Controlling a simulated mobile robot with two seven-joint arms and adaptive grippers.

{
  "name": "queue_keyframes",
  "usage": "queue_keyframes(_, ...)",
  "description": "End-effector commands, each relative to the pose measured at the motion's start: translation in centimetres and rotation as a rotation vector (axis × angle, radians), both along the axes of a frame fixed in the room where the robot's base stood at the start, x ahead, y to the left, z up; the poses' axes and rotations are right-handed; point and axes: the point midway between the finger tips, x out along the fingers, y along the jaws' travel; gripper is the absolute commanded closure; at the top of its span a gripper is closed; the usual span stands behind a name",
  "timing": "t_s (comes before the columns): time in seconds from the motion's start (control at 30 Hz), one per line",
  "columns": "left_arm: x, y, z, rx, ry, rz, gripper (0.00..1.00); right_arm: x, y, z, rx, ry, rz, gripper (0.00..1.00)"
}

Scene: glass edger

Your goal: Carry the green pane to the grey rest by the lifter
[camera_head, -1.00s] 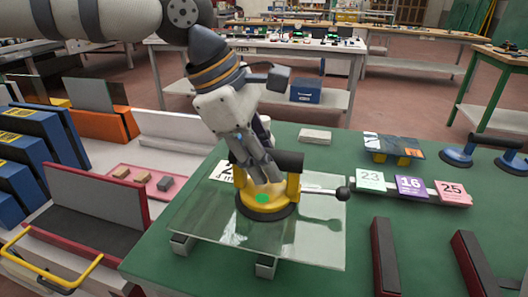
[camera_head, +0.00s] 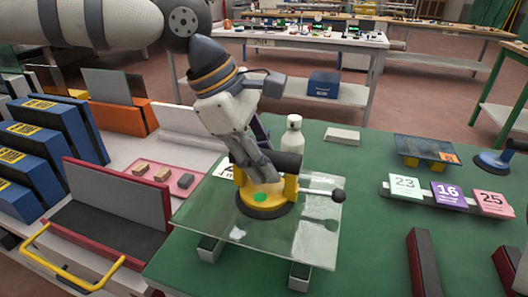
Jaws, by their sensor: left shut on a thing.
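The clear, green-tinted pane (camera_head: 195,213) is in the middle of the head view, above the green table. A yellow suction lifter (camera_head: 242,185) with a black base and a green dot sits on the pane. My left gripper (camera_head: 262,168) is shut on the lifter's dark handle, partly hiding it. Two grey rest blocks show below the pane's near edge, a left one (camera_head: 209,249) and a right one (camera_head: 300,277). The gap between pane and blocks is hard to judge. My right gripper is not in view.
A white bottle (camera_head: 293,135) stands just behind the lifter. Number cards (camera_head: 447,194) and a dark pane on yellow supports (camera_head: 427,148) are at right. Red-and-black bars (camera_head: 424,262) lie front right. Blue racks (camera_head: 55,125) and a pink tray (camera_head: 180,186) are left.

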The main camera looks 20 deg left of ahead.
Motion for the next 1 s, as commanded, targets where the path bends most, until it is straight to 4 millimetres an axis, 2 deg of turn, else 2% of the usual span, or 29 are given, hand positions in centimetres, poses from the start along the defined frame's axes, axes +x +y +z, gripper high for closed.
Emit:
queue_keyframes(0.5,0.1,0.0,-5.0,-0.003,-0.005,0.0,1.0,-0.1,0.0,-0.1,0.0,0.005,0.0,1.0)
queue_keyframes(0.7,0.1,-0.1,-5.7,-0.004,-0.007,0.001,1.0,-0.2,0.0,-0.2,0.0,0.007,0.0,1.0)
queue_keyframes(1.0,0.1,-0.1,-5.8,-0.004,-0.007,0.0,1.0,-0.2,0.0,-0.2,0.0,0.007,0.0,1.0)
